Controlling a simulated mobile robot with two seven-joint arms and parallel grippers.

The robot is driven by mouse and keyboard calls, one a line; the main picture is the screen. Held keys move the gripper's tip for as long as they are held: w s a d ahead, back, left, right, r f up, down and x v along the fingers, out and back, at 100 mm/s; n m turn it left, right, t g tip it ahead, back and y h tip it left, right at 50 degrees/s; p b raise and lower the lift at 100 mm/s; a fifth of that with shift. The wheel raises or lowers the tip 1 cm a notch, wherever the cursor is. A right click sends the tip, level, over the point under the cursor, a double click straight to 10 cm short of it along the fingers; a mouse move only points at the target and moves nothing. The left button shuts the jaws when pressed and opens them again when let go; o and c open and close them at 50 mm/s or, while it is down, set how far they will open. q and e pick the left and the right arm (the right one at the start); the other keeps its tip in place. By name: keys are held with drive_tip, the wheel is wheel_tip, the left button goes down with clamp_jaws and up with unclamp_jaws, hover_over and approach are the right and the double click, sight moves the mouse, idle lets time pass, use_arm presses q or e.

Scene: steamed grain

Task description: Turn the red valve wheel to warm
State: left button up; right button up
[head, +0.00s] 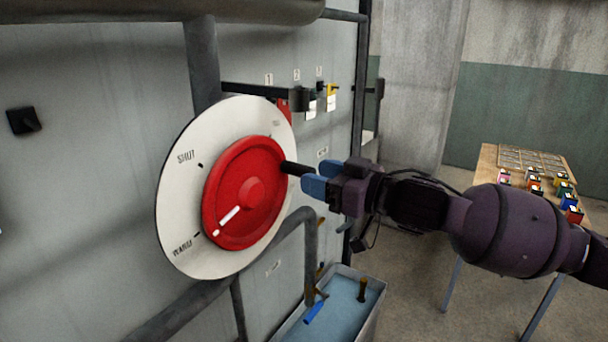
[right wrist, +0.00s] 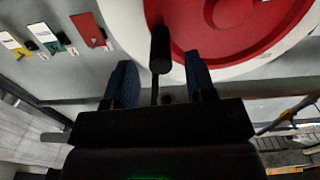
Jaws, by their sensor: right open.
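The red valve wheel (head: 243,170) is mounted on a round white dial plate (head: 178,215) on the grey wall panel. The plate reads SHUT at upper left and WARM at lower left; a third label at upper right is too small to read. The wheel's white pointer line (head: 229,221) points to the lower left, near the WARM tick and a little below it. A black handle (head: 294,168) sticks out from the wheel's right side. My right gripper (head: 313,186) is open at the handle. In the right wrist view the handle (right wrist: 160,50) stands between the spread blue fingers (right wrist: 160,78), with gaps beside it.
Grey pipes (head: 203,65) run above and below the dial. A dark bracket (head: 265,95) with a red tag is behind its upper right edge. A water-filled trough (head: 372,315) stands below. A wooden table (head: 487,165) with small coloured boxes is at right.

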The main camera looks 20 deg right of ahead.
drive_tip(key=shift+b+v, duration=0.3)
drive_tip(key=shift+v, duration=2.55)
drive_tip(key=w+d+f+n+t+h, duration=0.2)
drive_tip(key=w+d+f+n+h, duration=0.15)
drive_tip(key=f, duration=0.75)
drive_tip(key=s+d+f+m+h, duration=0.1)
drive_tip(key=s+f+m+h, duration=0.1)
drive_tip(key=f, duration=0.5)
drive_tip(key=s+d+f+m+h, duration=0.1)
drive_tip(key=d+f+m+h, duration=0.1)
drive_tip(key=f, duration=0.6)
drive_tip(key=s+a+f+m+g+h, duration=0.2)
drive_tip(key=s+f+m, duration=0.5)
drive_tip(key=s+f, duration=1.1)
drive_tip(key=shift+s+f+g+h, duration=0.4)
drive_tip(key=shift+g+h, duration=0.45)
drive_tip(key=shift+g, duration=0.35)
